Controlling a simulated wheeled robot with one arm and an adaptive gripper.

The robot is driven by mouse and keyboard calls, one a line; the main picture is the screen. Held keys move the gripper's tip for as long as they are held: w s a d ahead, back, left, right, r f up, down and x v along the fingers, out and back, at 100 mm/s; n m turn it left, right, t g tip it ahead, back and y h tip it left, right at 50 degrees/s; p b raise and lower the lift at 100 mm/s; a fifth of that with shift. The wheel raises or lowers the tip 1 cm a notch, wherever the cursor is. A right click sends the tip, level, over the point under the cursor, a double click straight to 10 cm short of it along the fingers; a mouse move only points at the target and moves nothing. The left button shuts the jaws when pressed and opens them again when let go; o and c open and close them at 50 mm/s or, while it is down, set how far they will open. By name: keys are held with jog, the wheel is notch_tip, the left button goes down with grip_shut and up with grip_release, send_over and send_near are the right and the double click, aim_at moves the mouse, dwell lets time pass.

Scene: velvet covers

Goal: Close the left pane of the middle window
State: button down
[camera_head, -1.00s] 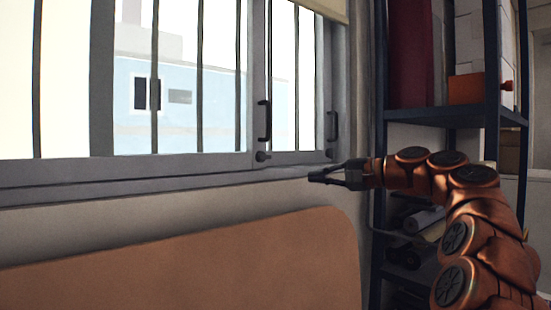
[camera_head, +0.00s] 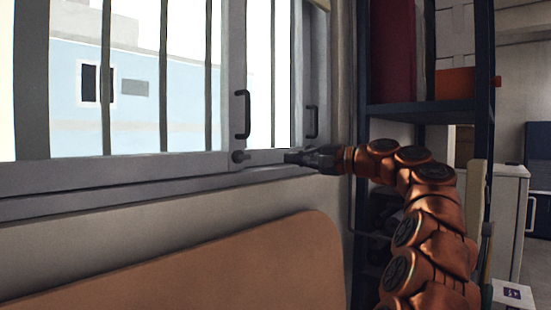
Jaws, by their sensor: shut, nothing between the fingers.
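A grey-framed sliding window fills the upper left of the head view. A second dark handle (camera_head: 312,121) sits on the frame further right, past a narrow strip of glass. Which pane counts as the left one of the middle window I cannot tell. My gripper (camera_head: 288,157) is shut and empty. Contact with the rail is unclear.
A brown panel (camera_head: 220,258) stands below the sill. A dark shelf rack (camera_head: 425,110) with a dark red item (camera_head: 390,50) and an orange box (camera_head: 455,84) is close on the right. A white cabinet (camera_head: 508,195) stands further right.

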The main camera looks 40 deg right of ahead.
aim_at(254, 171)
jog(key=p+x, duration=0.2)
jog(key=x, duration=0.6)
jog(key=shift+w+r, duration=0.1)
jog(key=shift+w, duration=0.25)
jog(key=shift+a, duration=0.3)
jog(key=shift+s+a, duration=0.3)
jog(key=shift+a, duration=0.3)
jog(key=shift+a+p, duration=0.45)
jog(key=shift+a, duration=0.65)
